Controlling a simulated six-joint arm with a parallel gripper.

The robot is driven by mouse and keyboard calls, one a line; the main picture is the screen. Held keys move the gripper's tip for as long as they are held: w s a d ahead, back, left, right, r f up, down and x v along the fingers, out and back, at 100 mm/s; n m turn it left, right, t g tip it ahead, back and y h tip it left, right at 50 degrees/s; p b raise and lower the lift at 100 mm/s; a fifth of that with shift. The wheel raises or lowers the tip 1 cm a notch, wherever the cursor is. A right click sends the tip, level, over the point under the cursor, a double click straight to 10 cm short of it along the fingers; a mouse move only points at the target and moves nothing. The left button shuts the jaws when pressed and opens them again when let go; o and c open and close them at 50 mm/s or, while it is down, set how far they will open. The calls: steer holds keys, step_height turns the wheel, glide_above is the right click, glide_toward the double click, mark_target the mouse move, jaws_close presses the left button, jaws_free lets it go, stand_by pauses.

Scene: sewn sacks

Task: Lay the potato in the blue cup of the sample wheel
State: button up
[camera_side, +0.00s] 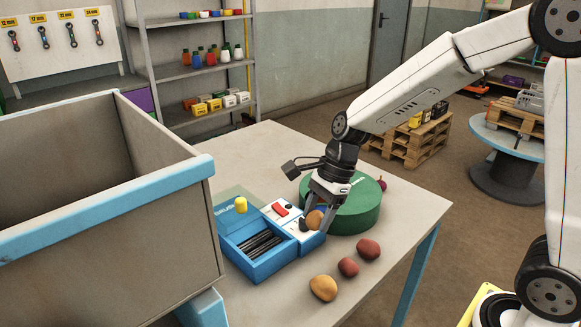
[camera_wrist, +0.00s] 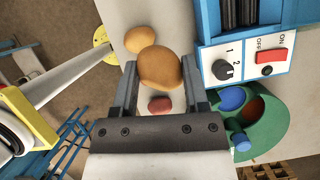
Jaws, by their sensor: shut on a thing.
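My gripper (camera_side: 314,226) is shut on a tan-orange potato (camera_wrist: 160,67), held between the two fingertips in the wrist view. In the side view the held potato (camera_side: 313,219) is above the white panel end of the blue machine, in front of the sample wheel. The sample wheel (camera_side: 360,212) is a green drum on the table; my gripper partly hides it. In the wrist view the wheel (camera_wrist: 272,142) is at the lower right, with a blue cup (camera_wrist: 232,98) to the right of the held potato and apart from it.
The blue roller machine (camera_side: 258,262) has a red switch (camera_side: 280,209) and a yellow cylinder (camera_side: 241,204). A yellow potato (camera_side: 323,288) and two red ones (camera_side: 348,267) (camera_side: 368,249) lie on the table. A big grey bin (camera_side: 165,220) stands left.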

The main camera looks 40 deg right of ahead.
mark_target(319, 218)
steer(key=n, duration=0.2)
steer(key=d+f+n+g, duration=0.1)
steer(key=n, duration=0.1)
steer(key=w+f+n+g, duration=0.1)
steer(key=n, duration=0.1)
steer(key=shift+d+f, duration=0.25)
steer(key=w+d+f+n+g+h, duration=0.1)
steer(key=d+f+n+g+h, duration=0.2)
steer(key=n, duration=1)
step_height(319, 218, down, 2)
steer(key=shift+d+f+n+h, duration=0.15)
steer(key=shift+d+n+h, duration=0.15)
steer(key=shift+d+h, duration=0.55)
steer(key=shift+w+d, duration=0.1)
steer(key=shift+d, duration=0.05)
